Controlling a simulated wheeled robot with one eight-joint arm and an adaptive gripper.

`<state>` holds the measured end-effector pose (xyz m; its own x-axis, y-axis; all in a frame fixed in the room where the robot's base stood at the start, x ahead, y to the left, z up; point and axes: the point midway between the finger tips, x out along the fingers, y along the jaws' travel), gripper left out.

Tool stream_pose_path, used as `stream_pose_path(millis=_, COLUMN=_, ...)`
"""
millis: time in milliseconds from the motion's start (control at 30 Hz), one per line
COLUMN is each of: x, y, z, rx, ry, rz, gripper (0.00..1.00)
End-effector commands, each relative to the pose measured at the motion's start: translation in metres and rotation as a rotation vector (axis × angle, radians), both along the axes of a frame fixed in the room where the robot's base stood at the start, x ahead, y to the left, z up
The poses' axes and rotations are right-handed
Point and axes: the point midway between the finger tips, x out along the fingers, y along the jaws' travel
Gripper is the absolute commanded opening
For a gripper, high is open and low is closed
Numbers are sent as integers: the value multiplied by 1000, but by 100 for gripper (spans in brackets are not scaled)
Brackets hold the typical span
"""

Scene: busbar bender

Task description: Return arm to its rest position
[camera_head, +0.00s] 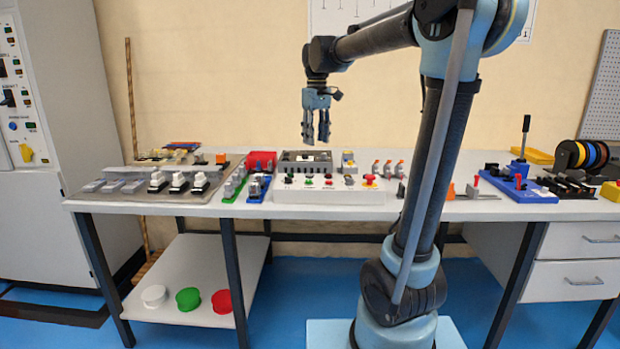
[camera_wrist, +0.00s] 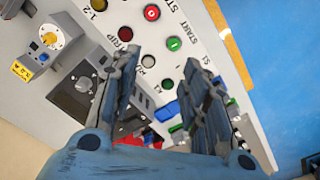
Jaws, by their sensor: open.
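My gripper (camera_head: 316,126) hangs from my raised arm above the back of the workbench (camera_head: 440,210), its fingers pointing down. It is apart from everything on the bench. In the wrist view my gripper (camera_wrist: 165,90) shows two spread fingers with nothing between them. Below it in that view is the white control box (camera_wrist: 215,50) with labelled buttons, among them a green START button (camera_wrist: 174,43) and a red button (camera_wrist: 152,12). The same control box (camera_head: 325,196) stands at the middle of the bench in the head view.
A blue bender with an upright black lever (camera_head: 524,135) stands at the right, near cable spools (camera_head: 580,155). Red (camera_head: 222,301), green (camera_head: 188,299) and white (camera_head: 154,296) discs lie on the lower shelf. A grey cabinet (camera_head: 60,130) stands at left. Air around my gripper is clear.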

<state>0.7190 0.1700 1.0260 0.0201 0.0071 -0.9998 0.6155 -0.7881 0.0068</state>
Motion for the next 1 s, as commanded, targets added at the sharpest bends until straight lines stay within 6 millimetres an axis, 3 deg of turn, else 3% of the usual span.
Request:
stream_pose_path(millis=233, x=-40, y=-37, z=-19, rx=8, ry=-20, rz=-84, gripper=42)
stream_pose_path(millis=467, x=-96, y=-80, z=-55, rx=19, ry=-50, rz=-202, gripper=42)
stream_pose_path(millis=767, x=-169, y=-124, z=-117, rx=34, ry=-92, rz=-357, gripper=42)
stream_pose_path(millis=1000, x=-225, y=-150, z=-177, rx=45, ry=-125, rz=-482, gripper=42)
